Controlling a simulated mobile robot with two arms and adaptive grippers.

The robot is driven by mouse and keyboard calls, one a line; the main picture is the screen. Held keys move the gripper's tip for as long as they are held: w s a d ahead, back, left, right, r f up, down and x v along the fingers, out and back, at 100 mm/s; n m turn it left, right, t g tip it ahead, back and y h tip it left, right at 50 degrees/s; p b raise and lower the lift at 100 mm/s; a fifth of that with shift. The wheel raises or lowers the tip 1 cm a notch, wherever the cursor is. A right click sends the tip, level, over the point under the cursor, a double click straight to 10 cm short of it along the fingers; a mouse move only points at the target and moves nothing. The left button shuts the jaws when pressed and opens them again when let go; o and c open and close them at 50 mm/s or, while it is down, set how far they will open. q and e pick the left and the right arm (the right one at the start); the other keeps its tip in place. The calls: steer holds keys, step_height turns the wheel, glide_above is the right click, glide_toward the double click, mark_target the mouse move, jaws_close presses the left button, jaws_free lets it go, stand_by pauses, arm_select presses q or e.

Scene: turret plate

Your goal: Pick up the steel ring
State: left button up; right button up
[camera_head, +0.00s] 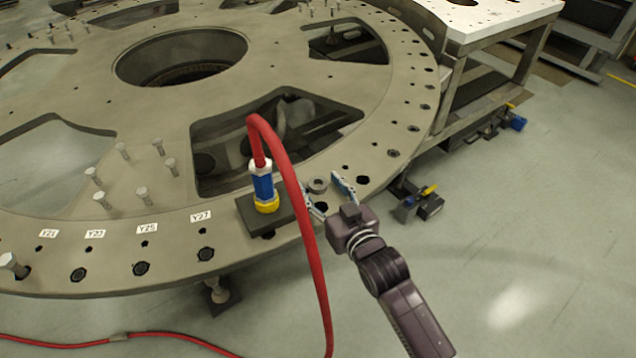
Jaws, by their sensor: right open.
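The steel ring (318,185) is a small grey ring lying on the turret plate (370,150) near its front right rim. My right gripper (330,191) reaches in from the lower right with its jaws spread, one finger on each side of the ring. The fingers look apart from the ring, though the small gap on the left side is hard to judge. My left gripper is not in this view.
Just left of the ring, a blue and yellow connector (263,188) with a red hose (300,215) stands on a dark block (248,213). The hose passes close by my gripper. Bolts (146,194) stand upright on the plate. Openings cut through the plate.

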steer(key=shift+c, duration=0.6)
steer(key=c, duration=1.3)
steer(key=shift+o, duration=0.2)
steer(key=shift+r, duration=0.1)
